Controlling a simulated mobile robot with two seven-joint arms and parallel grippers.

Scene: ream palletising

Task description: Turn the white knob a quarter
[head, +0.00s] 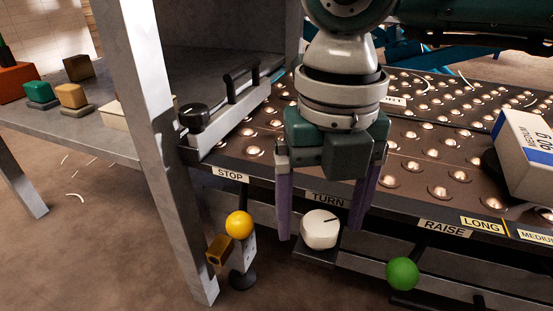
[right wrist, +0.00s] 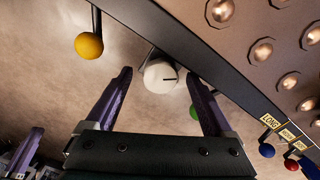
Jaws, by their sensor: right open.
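The white knob (head: 320,229) sits below the TURN label (head: 328,199) at the conveyor's front edge. A dark line on its face points to the right and slightly up in the head view. My right gripper (head: 320,237) is open, pointing down, with one purple finger on each side of the knob. The knob also shows between the fingertips in the right wrist view (right wrist: 160,76). I cannot tell whether either finger touches it. A purple finger-like part at the lower left of the right wrist view, probably of my left gripper (right wrist: 24,150), is partly cut off.
A yellow ball knob (head: 239,224) by STOP is left of the white knob, and a green ball knob (head: 403,273) by RAISE is right. A grey post (head: 165,140) stands left. A white-and-blue ream (head: 525,150) lies on the roller bed (head: 425,165).

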